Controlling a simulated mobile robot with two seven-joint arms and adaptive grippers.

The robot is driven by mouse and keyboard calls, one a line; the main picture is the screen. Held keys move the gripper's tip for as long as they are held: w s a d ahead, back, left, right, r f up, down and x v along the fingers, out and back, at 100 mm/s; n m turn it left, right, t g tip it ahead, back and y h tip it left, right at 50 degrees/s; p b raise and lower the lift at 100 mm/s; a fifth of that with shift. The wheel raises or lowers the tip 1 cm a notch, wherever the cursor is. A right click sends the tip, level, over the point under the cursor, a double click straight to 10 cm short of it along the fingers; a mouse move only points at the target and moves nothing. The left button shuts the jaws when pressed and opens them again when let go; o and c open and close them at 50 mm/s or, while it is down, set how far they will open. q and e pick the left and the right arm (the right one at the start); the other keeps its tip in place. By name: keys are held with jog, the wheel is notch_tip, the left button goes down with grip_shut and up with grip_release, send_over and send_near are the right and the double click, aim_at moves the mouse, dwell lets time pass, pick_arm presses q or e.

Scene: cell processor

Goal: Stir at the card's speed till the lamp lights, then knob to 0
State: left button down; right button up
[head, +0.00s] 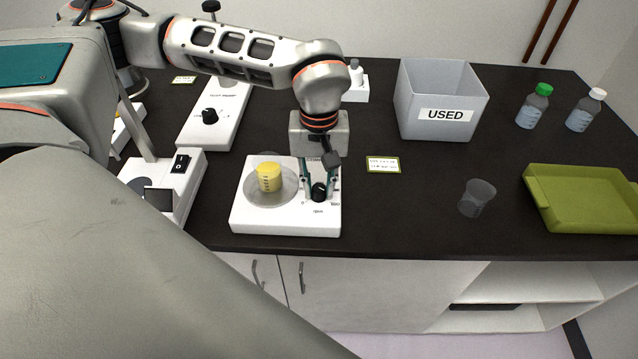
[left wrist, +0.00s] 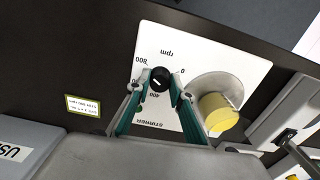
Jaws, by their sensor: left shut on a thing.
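The white stirrer (head: 270,222) stands near the counter's front edge. A beaker of yellow liquid (head: 268,177) sits upright on its round plate; it also shows in the left wrist view (left wrist: 217,112). The black knob (head: 319,192) is at the stirrer's right front, beside an rpm scale. My left gripper (head: 319,188) comes down from above and is shut on the knob, one finger each side (left wrist: 159,83). A light mark shows on the knob (left wrist: 159,79), but its exact setting is too small to read. A card (head: 383,165) lies right of the stirrer, its text unreadable. My right gripper is not in view.
A grey bin marked USED (head: 440,100) stands behind right. A clear empty cup (head: 477,198) and a green tray (head: 585,205) are to the right, two bottles (head: 535,106) behind. Other white devices (head: 215,115) stand left. The counter between card and cup is clear.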

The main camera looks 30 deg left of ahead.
aim_at(319, 188)
pick_arm(q)
jog(key=c, duration=1.8)
grip_release()
jog(key=shift+r, duration=0.1)
notch_tip(319, 188, up, 12)
jog(key=shift+f, duration=0.1)
